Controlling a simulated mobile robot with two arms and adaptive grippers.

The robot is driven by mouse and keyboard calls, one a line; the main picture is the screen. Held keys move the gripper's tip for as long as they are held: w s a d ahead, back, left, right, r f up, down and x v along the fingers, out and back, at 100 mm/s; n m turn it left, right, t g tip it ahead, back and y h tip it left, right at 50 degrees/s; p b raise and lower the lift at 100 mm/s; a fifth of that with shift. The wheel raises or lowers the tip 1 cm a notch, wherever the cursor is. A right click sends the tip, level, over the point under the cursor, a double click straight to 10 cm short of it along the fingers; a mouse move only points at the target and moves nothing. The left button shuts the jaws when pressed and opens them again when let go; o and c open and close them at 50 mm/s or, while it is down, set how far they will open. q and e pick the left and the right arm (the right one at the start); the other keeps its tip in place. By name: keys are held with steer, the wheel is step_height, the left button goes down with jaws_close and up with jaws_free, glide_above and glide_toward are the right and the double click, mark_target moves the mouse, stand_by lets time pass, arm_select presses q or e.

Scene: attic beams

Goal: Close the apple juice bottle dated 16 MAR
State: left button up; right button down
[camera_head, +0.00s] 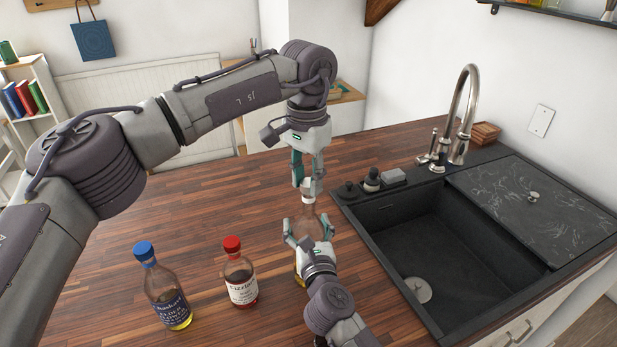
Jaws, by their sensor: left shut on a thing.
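A clear bottle (308,214) stands upright on the wooden counter, with a pale piece (307,186) at its top that looks like a cap. My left gripper (308,187) reaches down from above and is shut on this pale piece at the mouth. My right gripper (309,236) comes from the front, its fingers on both sides of the bottle's body, and looks shut on it. The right gripper hides the bottle's label, so I cannot read a date. Whether the cap is seated on the neck is too small to tell.
A blue-capped bottle (163,288) and a red-capped bottle (239,275) stand at the front left. A dark sink (440,250) with a tall faucet (464,110) is at the right. Small items including a grey sponge (393,177) sit on its rim. The wooden counter (225,205) is clear behind the bottles.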

arm_select(q)
steer(key=shift+m, duration=0.5)
steer(key=o, duration=0.7)
steer(key=shift+r, duration=2.3)
steer(key=shift+c, duration=0.4)
